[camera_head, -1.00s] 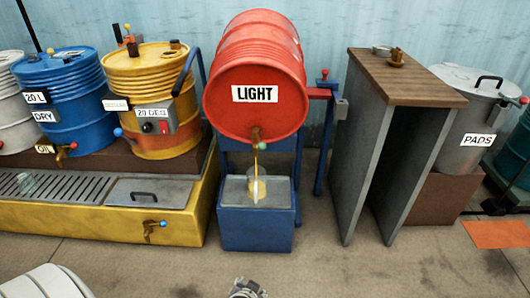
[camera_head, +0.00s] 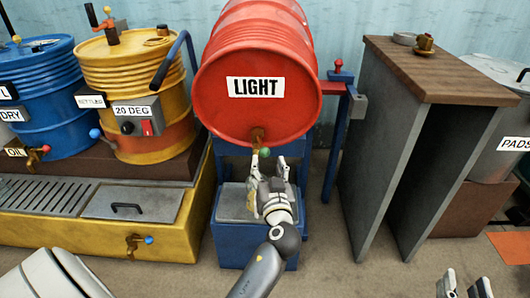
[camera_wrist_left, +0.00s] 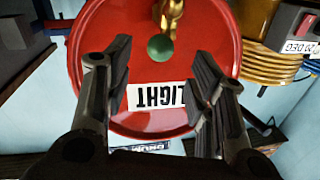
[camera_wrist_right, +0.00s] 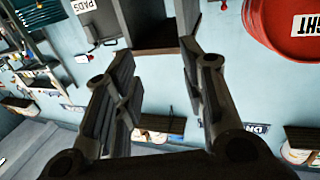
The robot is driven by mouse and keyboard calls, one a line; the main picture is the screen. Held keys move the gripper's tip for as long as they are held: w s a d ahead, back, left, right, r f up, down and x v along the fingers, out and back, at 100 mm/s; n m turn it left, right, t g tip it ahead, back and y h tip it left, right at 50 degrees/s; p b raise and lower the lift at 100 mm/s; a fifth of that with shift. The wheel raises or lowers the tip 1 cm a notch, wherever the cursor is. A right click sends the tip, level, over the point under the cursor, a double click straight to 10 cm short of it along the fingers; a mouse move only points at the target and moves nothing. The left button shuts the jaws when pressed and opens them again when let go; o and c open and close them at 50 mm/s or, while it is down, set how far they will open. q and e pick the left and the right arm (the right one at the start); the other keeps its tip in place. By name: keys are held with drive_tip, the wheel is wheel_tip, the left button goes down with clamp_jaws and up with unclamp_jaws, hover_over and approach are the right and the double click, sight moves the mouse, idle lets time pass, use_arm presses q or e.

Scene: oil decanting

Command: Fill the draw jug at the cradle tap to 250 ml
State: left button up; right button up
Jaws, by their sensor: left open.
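The red LIGHT drum (camera_head: 262,50) lies on its blue cradle (camera_head: 228,240) with a brass tap (camera_head: 257,135) at its lower front. The tap's green ball knob (camera_head: 265,152) also shows in the left wrist view (camera_wrist_left: 160,47). My left gripper (camera_head: 268,165) is open just in front of and below the tap, with nothing seen between its fingers (camera_wrist_left: 160,85). The draw jug is hidden behind my left gripper and arm, so its level and any oil stream cannot be told. My right gripper (camera_head: 465,284) is open and empty at the lower right, away from the drum.
A yellow trough (camera_head: 60,233) with a drain grate and a brass tap (camera_head: 135,242) stands left of the cradle. A wooden-topped stand (camera_head: 450,75) is at the right. Yellow (camera_head: 130,75) and blue (camera_head: 45,70) drums stand behind the trough.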

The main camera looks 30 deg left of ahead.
sight(265, 156)
use_arm(q)
drive_tip(key=x, duration=0.6)
drive_tip(key=shift+f, duration=0.1)
drive_tip(key=shift+w+a, duration=0.35)
drive_tip(key=shift+a, duration=0.05)
use_arm(e)
drive_tip(key=shift+a+r+t+y, duration=0.15)
drive_tip(key=shift+r+t+y, duration=0.15)
drive_tip(key=shift+r, duration=0.45)
use_arm(q)
clamp_jaws()
use_arm(e)
drive_tip(key=shift+w, duration=0.1)
